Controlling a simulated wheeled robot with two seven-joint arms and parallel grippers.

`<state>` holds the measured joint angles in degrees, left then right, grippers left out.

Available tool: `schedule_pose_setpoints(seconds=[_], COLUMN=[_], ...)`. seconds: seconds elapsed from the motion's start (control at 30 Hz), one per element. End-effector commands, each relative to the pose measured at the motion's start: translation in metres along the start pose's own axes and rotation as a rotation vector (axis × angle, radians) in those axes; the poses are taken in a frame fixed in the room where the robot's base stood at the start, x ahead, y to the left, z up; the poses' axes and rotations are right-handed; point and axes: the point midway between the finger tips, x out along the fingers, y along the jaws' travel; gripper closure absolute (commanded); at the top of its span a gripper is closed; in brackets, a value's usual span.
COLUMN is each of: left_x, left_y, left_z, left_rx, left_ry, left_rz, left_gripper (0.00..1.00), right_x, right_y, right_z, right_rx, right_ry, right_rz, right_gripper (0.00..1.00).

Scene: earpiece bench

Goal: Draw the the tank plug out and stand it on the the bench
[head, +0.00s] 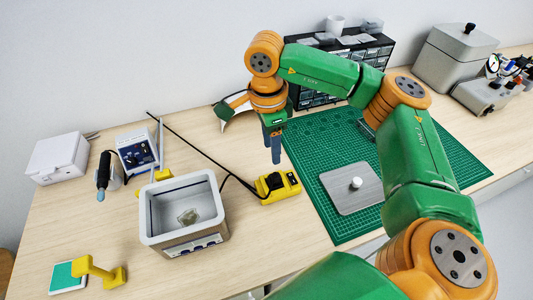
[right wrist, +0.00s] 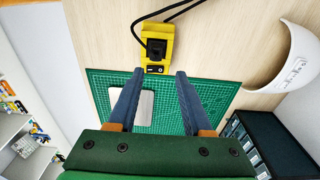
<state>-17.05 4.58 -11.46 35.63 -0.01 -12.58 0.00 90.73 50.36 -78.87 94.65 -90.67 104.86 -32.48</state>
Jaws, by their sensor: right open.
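The tank plug (head: 274,181) is a black block seated in the yellow socket box (head: 290,184) on the bench (head: 110,220). In the right wrist view the plug (right wrist: 156,48) sits in the socket box (right wrist: 166,32), beyond my fingertips. A dark cable runs from the plug toward the grey tank (head: 158,238). My right gripper (head: 275,158) points down above and behind the socket box, open and empty. In the right wrist view its two blue fingers (right wrist: 159,73) are spread apart, with the plug between their lines but not touched. My left gripper is not in view.
A green cutting mat (head: 440,170) with a grey plate and knob (head: 356,184) lies right of the socket box. A black drawer cabinet (head: 310,95) and a white curved object (head: 228,112) stand behind. Bare bench lies in front of the socket box.

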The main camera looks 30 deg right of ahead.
Motion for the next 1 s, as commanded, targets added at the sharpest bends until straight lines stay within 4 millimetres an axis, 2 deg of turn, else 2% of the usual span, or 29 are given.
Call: schedule_pose_setpoints(seconds=[0.17,0.27,0.63,0.73,0.97,1.0], left_x=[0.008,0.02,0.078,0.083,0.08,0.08], left_y=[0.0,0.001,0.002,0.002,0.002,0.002], left_z=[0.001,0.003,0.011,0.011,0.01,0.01], left_rx=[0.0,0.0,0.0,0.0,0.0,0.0], left_ry=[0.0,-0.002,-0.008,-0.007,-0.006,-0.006], left_rz=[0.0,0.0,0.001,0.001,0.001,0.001], left_gripper=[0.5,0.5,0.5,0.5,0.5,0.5], right_x=[0.01,0.024,0.096,0.103,0.1,0.1], right_y=[0.0,0.0,0.0,0.0,0.0,0.0], right_z=[0.0,0.001,0.001,0.0,0.0,0.0], right_rx=[0.0,0.0,0.001,0.0,0.0,0.0], right_ry=[0.0,-0.001,-0.001,0.0,0.0,0.0], right_rz=[0.0,0.0,0.0,0.0,0.0,0.0], right_gripper=[0.5,0.5,0.5,0.5,0.5,0.53])
